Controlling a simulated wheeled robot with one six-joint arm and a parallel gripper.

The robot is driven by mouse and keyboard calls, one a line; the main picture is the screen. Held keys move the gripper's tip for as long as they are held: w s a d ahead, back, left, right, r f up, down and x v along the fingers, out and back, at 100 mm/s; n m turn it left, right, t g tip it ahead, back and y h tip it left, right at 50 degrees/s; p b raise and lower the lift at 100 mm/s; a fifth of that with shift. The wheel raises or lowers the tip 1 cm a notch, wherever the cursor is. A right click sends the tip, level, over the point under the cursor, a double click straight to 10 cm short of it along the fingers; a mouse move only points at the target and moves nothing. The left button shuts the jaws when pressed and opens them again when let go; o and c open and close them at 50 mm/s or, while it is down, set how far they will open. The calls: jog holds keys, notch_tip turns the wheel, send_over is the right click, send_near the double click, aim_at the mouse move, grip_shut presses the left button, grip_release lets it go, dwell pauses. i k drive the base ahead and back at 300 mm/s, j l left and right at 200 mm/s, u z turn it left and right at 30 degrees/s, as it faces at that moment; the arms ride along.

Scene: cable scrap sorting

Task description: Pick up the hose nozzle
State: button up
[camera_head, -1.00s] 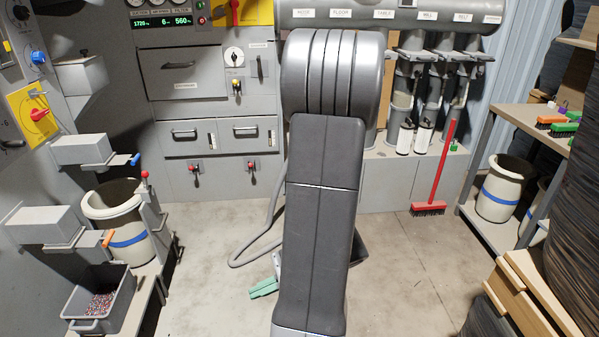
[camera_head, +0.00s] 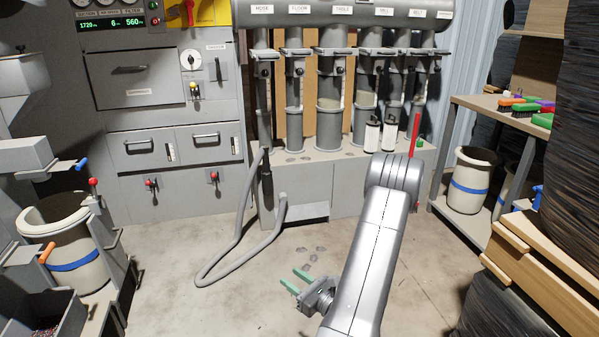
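The hose nozzle appears to be the dark piece (camera_head: 267,182) standing upright against the front of the grey duct base, below the pipe labelled HOSE. The nozzle's far side is hidden.
A row of labelled grey pipes (camera_head: 329,95) stands behind on the duct base (camera_head: 305,180). Control cabinets (camera_head: 165,140) and a cream bin (camera_head: 70,240) are at left. A shelf table (camera_head: 480,102) and wooden boards (camera_head: 545,265) stand at right. The floor between is mostly clear.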

aim_at(266, 170)
jog(key=i+j+z, duration=0.6)
jog(key=j+z, duration=0.15)
jog(key=j, duration=0.15)
jog(key=i+j+z, duration=0.25)
jog(key=i+j, duration=0.1)
jog(key=j, duration=0.3)
jog(key=i+j, duration=0.15)
jog(key=j, duration=0.3)
jog(key=i+j, duration=0.1)
jog(key=j, duration=0.3)
jog(key=i+j+z, duration=0.1)
jog(key=j, duration=0.3)
jog(key=i+j, duration=0.15)
jog(key=j, duration=0.3)
jog(key=i+j, duration=0.1)
jog(key=j, duration=0.3)
